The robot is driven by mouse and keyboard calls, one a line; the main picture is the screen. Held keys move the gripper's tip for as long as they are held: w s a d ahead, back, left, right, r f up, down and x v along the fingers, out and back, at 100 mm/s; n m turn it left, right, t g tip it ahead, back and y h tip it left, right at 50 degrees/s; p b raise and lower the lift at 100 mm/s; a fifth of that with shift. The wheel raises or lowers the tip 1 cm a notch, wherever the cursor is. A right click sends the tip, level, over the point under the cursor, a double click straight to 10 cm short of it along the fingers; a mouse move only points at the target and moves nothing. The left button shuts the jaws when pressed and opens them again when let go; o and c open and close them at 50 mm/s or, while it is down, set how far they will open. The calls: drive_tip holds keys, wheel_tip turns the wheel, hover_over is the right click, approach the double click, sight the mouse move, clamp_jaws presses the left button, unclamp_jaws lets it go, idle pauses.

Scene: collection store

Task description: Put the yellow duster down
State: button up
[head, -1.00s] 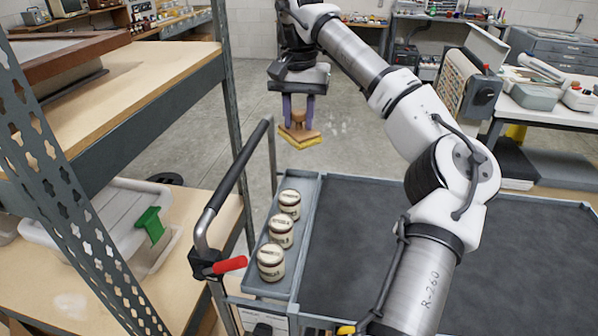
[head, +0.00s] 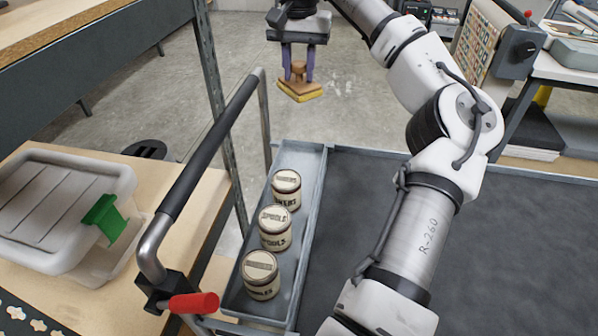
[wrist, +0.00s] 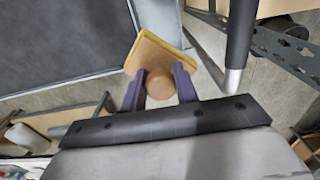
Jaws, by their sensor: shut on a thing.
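The yellow duster (head: 300,89) has a wooden block and knob with a yellow pad underneath. My gripper (head: 297,68) is shut on its knob and holds it in the air, pad down, beyond the far end of the cart's narrow side tray. In the wrist view my gripper's purple fingers (wrist: 160,88) close on both sides of the knob, and the duster (wrist: 154,56) shows above them. The duster touches nothing but the fingers, as far as I can see.
Three labelled jars (head: 274,228) stand in a row in the grey side tray (head: 302,160). A dark cart top (head: 400,180) lies to its right, mostly bare. A black cart handle (head: 213,145) rises at left. A translucent bin (head: 60,205) with a green clip sits on a wooden shelf.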

drive_tip(key=shift+w+f, duration=0.1)
drive_tip(key=shift+f, duration=0.55)
wheel_tip(320, 180, down, 19)
drive_tip(key=shift+f+p, duration=0.2)
drive_tip(key=shift+p, duration=0.8)
drive_tip(key=shift+f, duration=0.1)
drive_tip(key=o, duration=0.7)
drive_tip(key=shift+f, duration=0.1)
drive_tip(key=shift+c, duration=0.2)
drive_tip(key=o, duration=0.5)
drive_tip(key=shift+c, duration=0.2)
wheel_tip(320, 180, up, 12)
drive_tip(key=b, duration=0.1)
drive_tip(key=shift+r+b, duration=0.2)
drive_tip(key=shift+b, duration=0.15)
